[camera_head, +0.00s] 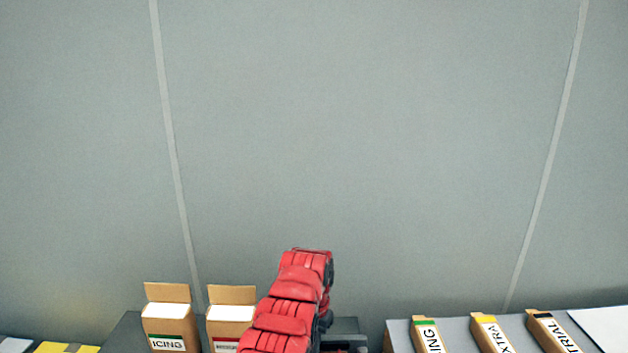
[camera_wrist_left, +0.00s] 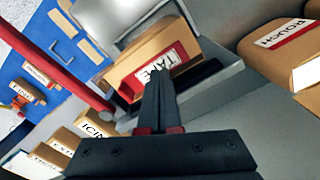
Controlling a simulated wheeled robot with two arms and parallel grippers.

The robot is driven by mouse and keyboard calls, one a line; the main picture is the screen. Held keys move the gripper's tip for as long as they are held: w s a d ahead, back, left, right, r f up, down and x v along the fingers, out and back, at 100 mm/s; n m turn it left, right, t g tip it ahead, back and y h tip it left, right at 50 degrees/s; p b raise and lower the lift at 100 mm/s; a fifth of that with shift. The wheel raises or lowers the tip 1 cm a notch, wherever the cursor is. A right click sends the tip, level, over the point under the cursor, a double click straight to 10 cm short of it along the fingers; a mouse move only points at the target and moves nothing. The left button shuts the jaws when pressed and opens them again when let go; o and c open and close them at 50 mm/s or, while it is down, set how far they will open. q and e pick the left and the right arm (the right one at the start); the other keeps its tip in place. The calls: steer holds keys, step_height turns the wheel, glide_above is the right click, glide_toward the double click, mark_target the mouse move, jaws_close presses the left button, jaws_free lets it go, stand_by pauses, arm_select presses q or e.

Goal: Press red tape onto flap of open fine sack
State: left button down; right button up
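In the head view two open cardboard sacks stand with raised flaps. The left one (camera_head: 170,325) reads ICING; the other sack (camera_head: 231,318) has a red-striped label too cut off to read. I cannot tell which sack is the open fine one. In the left wrist view my left gripper (camera_wrist_left: 160,75) has its dark fingers together, tips in front of a cardboard box (camera_wrist_left: 150,60) labelled TAPE. No strip of red tape shows clearly between the fingers. My red arm covers the centre bottom of the head view. My right gripper is not in view.
Several labelled sacks lie on a grey surface (camera_head: 455,325) at the right, including ICING (camera_head: 428,335). In the wrist view a ROUGH sack (camera_wrist_left: 282,36) is at upper right and a red bar (camera_wrist_left: 70,75) crosses the left. The wall above is bare.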

arm_select(q)
step_height(320, 180, up, 3)
steer(key=shift+d+f+p, duration=0.1)
steer(key=shift+f+p, duration=0.05)
steer(key=shift+p, duration=0.35)
step_height(320, 180, up, 2)
steer(key=shift+r, duration=0.25)
